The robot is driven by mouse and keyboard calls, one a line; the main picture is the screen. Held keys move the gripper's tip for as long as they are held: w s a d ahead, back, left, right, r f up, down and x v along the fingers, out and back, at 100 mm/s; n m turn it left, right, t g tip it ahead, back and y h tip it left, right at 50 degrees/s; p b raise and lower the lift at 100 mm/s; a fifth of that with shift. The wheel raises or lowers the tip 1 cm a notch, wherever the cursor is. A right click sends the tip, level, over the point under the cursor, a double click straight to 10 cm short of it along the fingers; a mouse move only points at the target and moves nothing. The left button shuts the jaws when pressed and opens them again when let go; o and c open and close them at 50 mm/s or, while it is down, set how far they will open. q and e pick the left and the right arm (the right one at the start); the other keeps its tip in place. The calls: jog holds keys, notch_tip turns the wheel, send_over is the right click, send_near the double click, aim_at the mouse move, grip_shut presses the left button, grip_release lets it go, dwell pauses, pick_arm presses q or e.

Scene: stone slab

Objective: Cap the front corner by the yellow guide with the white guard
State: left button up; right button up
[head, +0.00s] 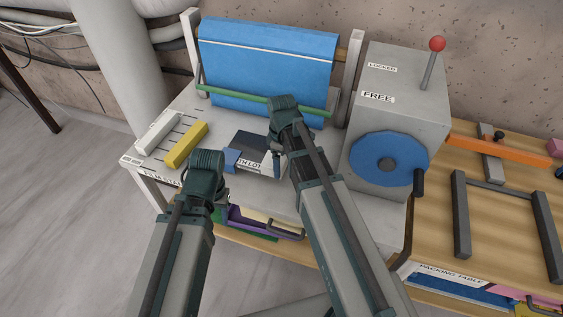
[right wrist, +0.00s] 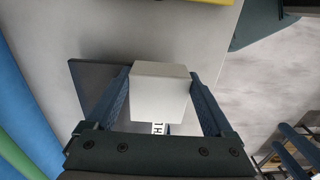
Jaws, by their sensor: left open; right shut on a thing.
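The white guard (right wrist: 162,90) is a pale block between the two fingers of my right gripper (right wrist: 160,95), which is shut on it. In the head view my right gripper (head: 276,148) is over the right part of the dark slab (head: 250,143). The slab also shows beside the guard in the right wrist view (right wrist: 88,80). The yellow guide (head: 186,145) lies left of the slab; its edge shows in the right wrist view (right wrist: 205,1). My left gripper (head: 222,195) is open and empty near the bench's front edge.
A white bar (head: 157,132) lies left of the yellow guide. A grey box (head: 385,120) with a blue wheel and red-knobbed lever stands right. The packing table (head: 500,215) is further right. Free bench top is narrow.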

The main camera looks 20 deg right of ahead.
jog(key=shift+f+b, duration=0.6)
jog(key=shift+f, duration=0.05)
jog(key=o, duration=1.1)
jog(key=shift+r, duration=0.15)
notch_tip(320, 180, up, 14)
jog(key=p, duration=1.4)
jog(key=shift+f, duration=0.2)
jog(key=shift+f, duration=0.1)
jog(key=shift+s+a+f+m+h+b, duration=0.2)
jog(key=shift+s+a+f+m+b, duration=1)
jog(key=shift+s+a, duration=0.9)
jog(key=shift+s+a+f+m+h+b, duration=0.2)
jog(key=shift+s+a+f+m+b, duration=0.95)
jog(key=shift+s, duration=1.5)
jog(key=shift+s+a+f+m+h+b, duration=0.2)
jog(key=shift+s+a+f+m+b, duration=0.95)
jog(key=shift+s+a, duration=1.05)
